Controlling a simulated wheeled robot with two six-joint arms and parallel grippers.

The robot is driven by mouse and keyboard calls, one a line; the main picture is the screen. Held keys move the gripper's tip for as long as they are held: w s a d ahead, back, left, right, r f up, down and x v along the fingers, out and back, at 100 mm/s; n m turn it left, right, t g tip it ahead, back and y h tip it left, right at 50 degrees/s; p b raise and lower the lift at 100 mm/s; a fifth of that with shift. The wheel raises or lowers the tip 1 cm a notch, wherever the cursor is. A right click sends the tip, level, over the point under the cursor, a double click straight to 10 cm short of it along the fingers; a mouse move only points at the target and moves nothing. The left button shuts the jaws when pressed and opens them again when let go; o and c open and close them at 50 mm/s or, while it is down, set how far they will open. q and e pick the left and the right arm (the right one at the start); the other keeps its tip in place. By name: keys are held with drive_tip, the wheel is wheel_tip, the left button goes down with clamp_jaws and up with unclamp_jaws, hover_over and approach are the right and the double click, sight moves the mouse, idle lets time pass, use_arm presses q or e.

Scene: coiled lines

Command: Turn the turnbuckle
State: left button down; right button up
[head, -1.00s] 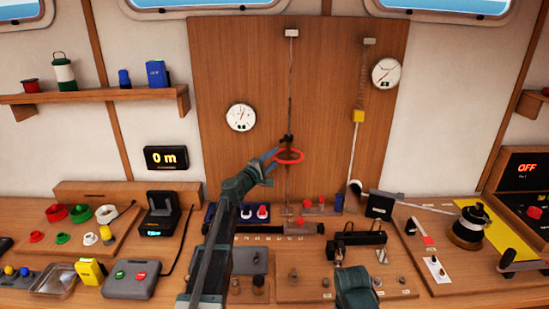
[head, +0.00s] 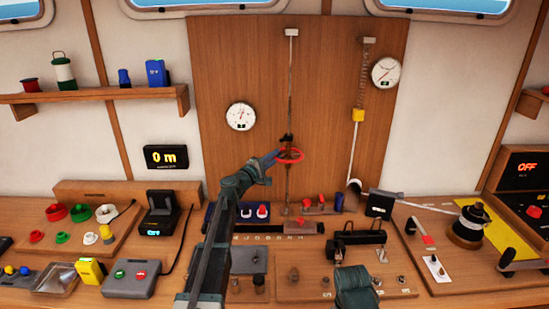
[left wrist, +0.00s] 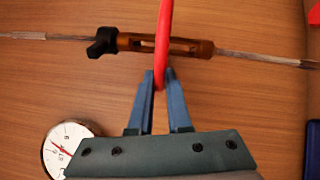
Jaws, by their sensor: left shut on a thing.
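The turnbuckle has a narrow orange-brown body (left wrist: 185,46) with a black piece (left wrist: 103,42) at one end. It sits in a line that runs straight up the wooden panel in the head view. Only a teal part of my right arm shows at the bottom of the head view.
A round gauge (head: 240,116) hangs left of the line, another (head: 386,73) at upper right. A yellow block (head: 358,115) hangs on a second line. A winch drum (head: 468,227) is at right.

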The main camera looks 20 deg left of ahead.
use_arm(q)
drive_tip(key=m+g+h, duration=0.1)
drive_tip(key=w+m+g+h, duration=0.1)
drive_tip(key=h, duration=0.1)
drive_tip(key=w+a+m+g+h, duration=0.1)
drive_tip(key=h, duration=0.1)
drive_tip(key=m+g+h, duration=0.1)
drive_tip(key=g, duration=0.1)
drive_tip(key=w+m+g+h, duration=0.1)
drive_tip(key=m+h, duration=0.1)
drive_tip(key=shift+w+d+r+g+h, duration=0.1)
drive_tip(key=shift+w+g+h, duration=0.1)
drive_tip(key=shift+g+h, duration=0.15)
drive_tip(key=shift+w+d+m+g+h, duration=0.15)
drive_tip(key=shift+m+g+h, duration=0.2)
drive_tip(key=shift+m+g, duration=0.3)
drive_tip(key=shift+w+m+g+h, duration=0.1)
drive_tip(key=shift+m+g+h, duration=0.3)
drive_tip(key=shift+g, duration=0.3)
drive_tip(key=shift+m, duration=0.25)
drive_tip(key=c, duration=0.9)
unclamp_jaws()
drive_tip(key=shift+d, duration=0.1)
drive_tip(key=shift+s, duration=0.1)
drive_tip(key=b+v, duration=0.1)
drive_tip(key=v, duration=1.2)
drive_tip(key=shift+a, duration=0.45)
